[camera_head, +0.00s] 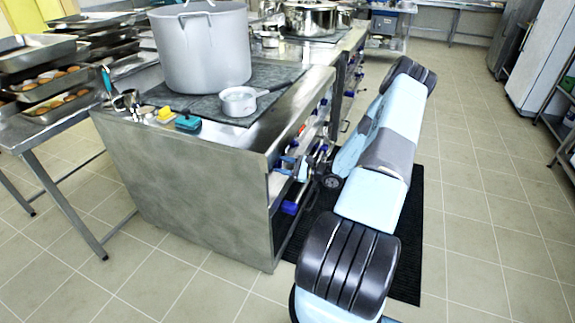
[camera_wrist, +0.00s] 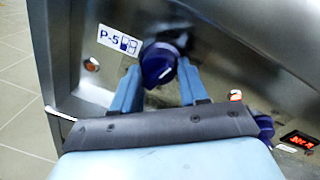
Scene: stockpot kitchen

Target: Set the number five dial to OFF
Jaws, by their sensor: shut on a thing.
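The number five dial (camera_wrist: 158,65) is a dark blue round knob on a steel panel in the wrist view, just right of the white P-5 label (camera_wrist: 119,41). My gripper (camera_wrist: 158,80) has its two blue fingers on either side of the dial and is shut on it. The dial's pointer and any OFF mark cannot be made out. In the head view my arm reaches down to the right side of the steel counter, and my gripper (camera_head: 295,168) is small and partly hidden among the blue knobs there.
An orange indicator lamp (camera_wrist: 92,65) is left of the dial. Another blue knob (camera_wrist: 264,127) and a lit red display (camera_wrist: 299,139) are at lower right. A large pot (camera_head: 200,55) and a small saucepan (camera_head: 239,101) stand on the cooktop. Floor to the right is clear.

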